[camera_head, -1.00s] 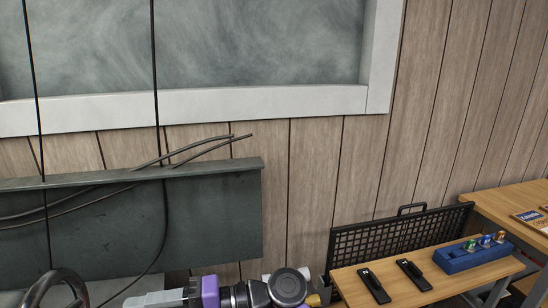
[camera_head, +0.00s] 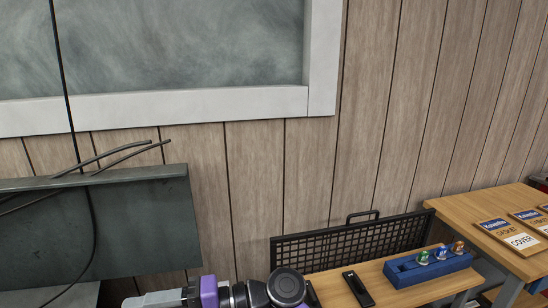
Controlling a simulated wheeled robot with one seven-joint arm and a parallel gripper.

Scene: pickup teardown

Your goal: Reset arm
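My arm (camera_head: 235,294) shows at the bottom edge of the head view, as grey, purple and black links. My gripper is not visible in this view, so its state and anything in it are hidden. The arm appears low, in front of the dark green metal panel and beside a wooden bench.
The wooden bench (camera_head: 408,296) bears a black device (camera_head: 357,289) and a blue holder (camera_head: 429,269) with several small coloured items. A black mesh panel (camera_head: 350,244) stands behind it. A wooden table (camera_head: 462,212) with labelled boards (camera_head: 506,236) is at right. The dark green panel (camera_head: 95,225) is at left.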

